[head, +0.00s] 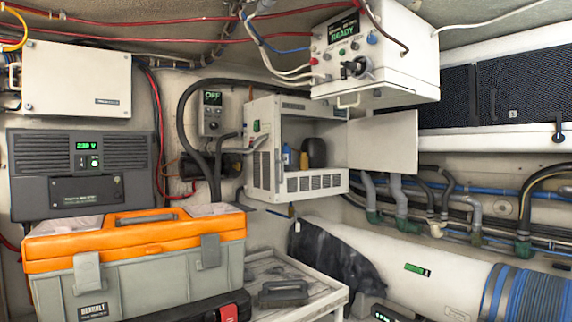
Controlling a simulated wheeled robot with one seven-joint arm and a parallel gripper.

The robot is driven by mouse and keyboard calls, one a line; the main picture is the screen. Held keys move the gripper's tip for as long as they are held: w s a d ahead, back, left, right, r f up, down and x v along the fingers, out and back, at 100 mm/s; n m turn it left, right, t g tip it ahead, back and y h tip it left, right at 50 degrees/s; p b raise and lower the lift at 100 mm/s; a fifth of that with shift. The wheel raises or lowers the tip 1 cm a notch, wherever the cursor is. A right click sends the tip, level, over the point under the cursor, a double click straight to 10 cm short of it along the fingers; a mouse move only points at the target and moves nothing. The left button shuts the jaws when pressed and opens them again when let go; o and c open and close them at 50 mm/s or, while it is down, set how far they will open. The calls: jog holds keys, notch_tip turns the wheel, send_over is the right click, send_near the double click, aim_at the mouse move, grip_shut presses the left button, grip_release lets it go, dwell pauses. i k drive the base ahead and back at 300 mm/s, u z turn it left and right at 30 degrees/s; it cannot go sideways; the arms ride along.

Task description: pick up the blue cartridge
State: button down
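A small blue object (286,155), probably the blue cartridge, stands inside an open white cabinet (253,172) on the back wall, near the middle of the head view. It is at the left of the opening, and its lower part is hidden by the cabinet's vented front lip. A small yellow item (304,160) stands just to its right, with a dark rounded item (317,152) beyond that. My gripper is not in view.
The cabinet door (383,142) stands open to the right. A white box marked READY (375,55) hangs above right. An orange and grey toolbox (140,262) fills the lower left.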

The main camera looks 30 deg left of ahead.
aim_at(287, 151)
jog(key=u, duration=0.95)
jog(key=i, duration=0.45)
jog(key=u, duration=0.3)
jog(key=k, duration=0.45)
jog(key=z, duration=0.6)
jog(key=i, duration=1.35)
jog(key=u, duration=0.6)
